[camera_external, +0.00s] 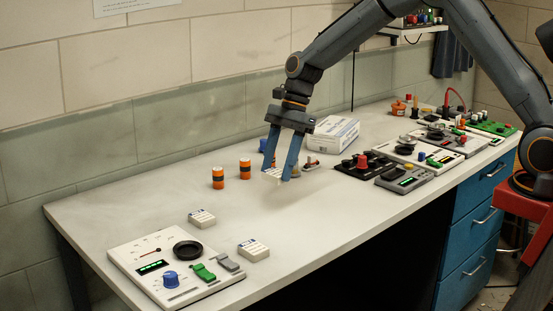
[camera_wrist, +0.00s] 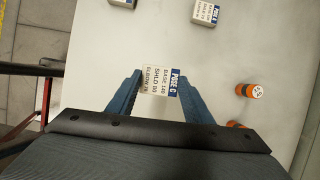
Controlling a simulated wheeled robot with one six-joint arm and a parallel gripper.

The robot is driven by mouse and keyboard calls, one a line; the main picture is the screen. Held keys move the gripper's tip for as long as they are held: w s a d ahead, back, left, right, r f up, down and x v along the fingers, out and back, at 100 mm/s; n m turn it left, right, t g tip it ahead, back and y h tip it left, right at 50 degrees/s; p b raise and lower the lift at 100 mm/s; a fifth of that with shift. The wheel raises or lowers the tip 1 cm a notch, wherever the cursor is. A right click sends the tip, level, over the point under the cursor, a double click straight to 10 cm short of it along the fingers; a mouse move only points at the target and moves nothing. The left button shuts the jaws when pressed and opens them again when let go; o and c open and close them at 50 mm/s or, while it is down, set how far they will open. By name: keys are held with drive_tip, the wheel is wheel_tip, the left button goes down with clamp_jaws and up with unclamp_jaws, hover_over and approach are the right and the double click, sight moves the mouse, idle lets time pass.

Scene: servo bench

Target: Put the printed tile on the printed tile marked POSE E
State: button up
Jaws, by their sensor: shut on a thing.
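My gripper (camera_external: 277,174) is shut on a white printed tile (camera_wrist: 158,82), with one blue finger at each side. Its dark blue band reads POSE C, with BASE, SHLD and ELBOW lines below. The tile appears held above the bench. Two other white printed tiles lie flat on the bench: one nearer the wall (camera_external: 202,217) and one nearer the front edge (camera_external: 254,250). In the wrist view, the wall-side tile (camera_wrist: 206,13) shows a POSE label whose letter I cannot read surely. The front-side tile (camera_wrist: 122,3) is mostly cut off at the top.
Two orange cylinders (camera_external: 218,178) (camera_external: 245,169) stand on the wall side, left of my gripper. A control panel (camera_external: 176,270) with a black dish lies beyond the loose tiles. A white box (camera_external: 333,133) and several devices are to the right. The bench (camera_external: 130,207) is clear between gripper and tiles.

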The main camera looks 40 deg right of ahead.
drive_tip(key=shift+a+r, duration=0.1)
drive_tip(key=shift+r, duration=0.2)
drive_tip(key=s+a+r, duration=0.1)
drive_tip(key=s+a, duration=0.5)
drive_tip(key=a, duration=0.2)
drive_tip(key=s+a+r, duration=0.1)
drive_tip(key=s+a, duration=0.4)
drive_tip(key=a, duration=0.4)
hover_over(250, 248)
drive_tip(key=d, duration=0.2)
drive_tip(key=shift+m, duration=0.4)
wheel_tip(250, 248, down, 5)
drive_tip(key=shift+s+a+r, duration=0.1)
drive_tip(key=shift+a, duration=0.05)
drive_tip(key=shift+f+p, duration=0.35)
drive_tip(key=shift+f, duration=2)
drive_tip(key=shift+f, duration=0.15)
drive_tip(key=o, duration=1)
drive_tip(key=b+v, duration=0.1)
drive_tip(key=v, duration=0.5)
drive_tip(key=b+v, duration=0.1)
drive_tip(key=v, duration=0.5)
drive_tip(key=shift+s+r, duration=0.15)
drive_tip(key=shift+r, duration=0.1)
